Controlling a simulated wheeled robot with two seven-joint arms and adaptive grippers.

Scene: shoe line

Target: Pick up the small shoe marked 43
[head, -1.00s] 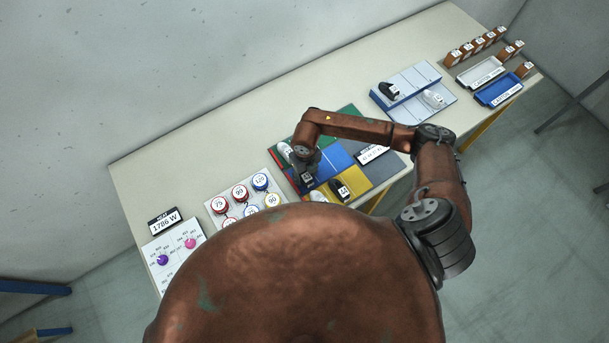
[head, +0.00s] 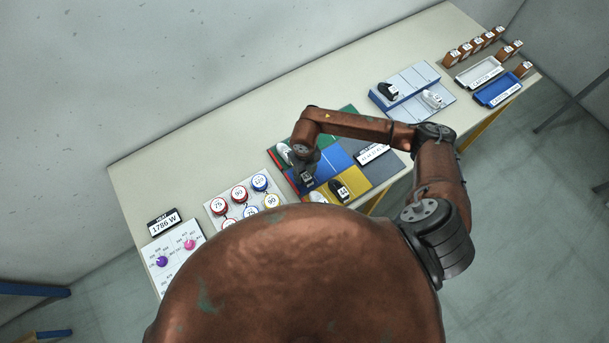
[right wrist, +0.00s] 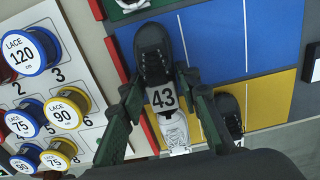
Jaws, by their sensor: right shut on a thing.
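The small black shoe marked 43 (right wrist: 153,50) is between the fingers of my right gripper (right wrist: 160,88) in the right wrist view. Its white label with 43 faces the camera at the near end. The gripper is shut on it. In the head view my right gripper (head: 306,178) is over the coloured board (head: 338,157), near its red and blue parts, and the shoe is mostly covered there. I cannot tell whether the shoe touches the board. My left gripper is not in view.
A white shoe (right wrist: 175,132) lies just below the held shoe, and a black shoe (right wrist: 230,112) lies on yellow to the right. Another white shoe (head: 283,151) is on green. A lace-spool board (right wrist: 52,70) stands left. A grey-blue rack (head: 412,88) holds shoes farther right.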

